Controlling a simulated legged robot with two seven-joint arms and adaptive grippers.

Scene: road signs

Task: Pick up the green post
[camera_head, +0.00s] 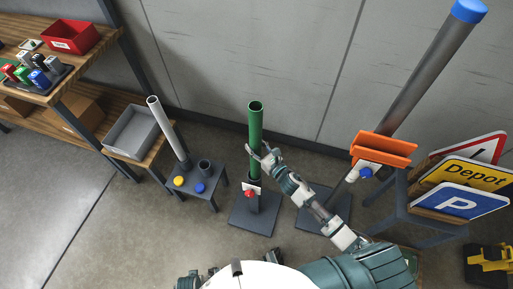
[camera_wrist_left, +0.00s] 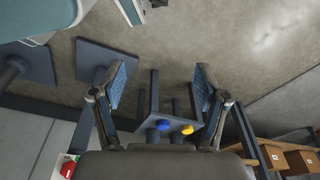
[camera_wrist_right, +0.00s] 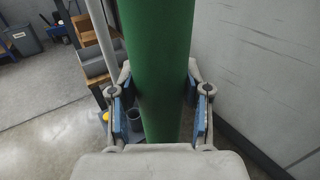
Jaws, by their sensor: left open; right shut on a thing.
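The green post (camera_head: 255,125) stands upright in a dark base (camera_head: 255,213) with a red knob (camera_head: 249,193) on its socket. My right gripper (camera_head: 262,152) is at the post's middle, coming from the right. In the right wrist view the green post (camera_wrist_right: 158,70) runs between the two blue-padded fingers (camera_wrist_right: 157,115), which are shut on it. My left gripper (camera_wrist_left: 160,88) is open and empty, with only floor and a small stool between its fingers. In the head view the left gripper is mostly hidden at the bottom edge.
A small stool (camera_head: 200,184) with a white post (camera_head: 167,130) stands left. A workbench (camera_head: 65,85) is further left, a wall behind.

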